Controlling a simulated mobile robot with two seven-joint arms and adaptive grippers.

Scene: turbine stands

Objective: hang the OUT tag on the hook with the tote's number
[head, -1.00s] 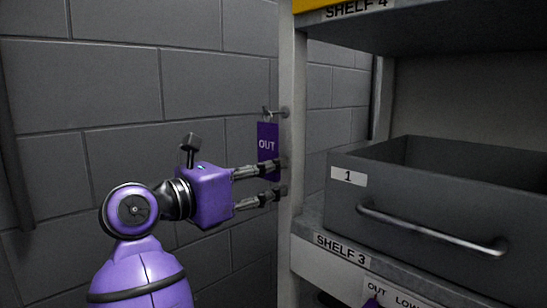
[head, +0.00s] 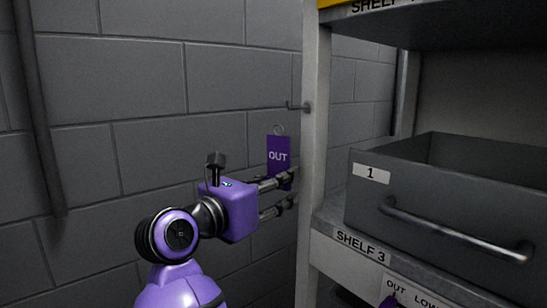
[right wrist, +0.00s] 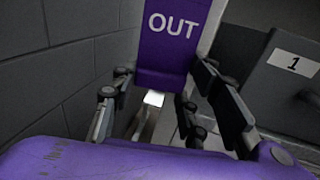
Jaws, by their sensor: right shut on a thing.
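A purple OUT tag (head: 278,153) with a metal ring (head: 278,129) at its top is upright to the left of the shelf post. My right gripper (head: 286,190) is shut on the lower part of the tag. The right wrist view shows the tag (right wrist: 176,35) between the fingers. A bare metal hook (head: 299,106) sticks out leftward from the post, above the ring. The ring appears clear of it. A grey tote (head: 430,190) labelled 1 stands on shelf 3; it also shows in the right wrist view (right wrist: 290,85). My left gripper is not in view.
The pale shelf post (head: 313,150) stands close to the right of the fingertips. A grey block wall (head: 140,130) is behind and left. An "OUT LOW" label (head: 410,292) is under shelf 3, with something purple partly visible at the frame's bottom edge.

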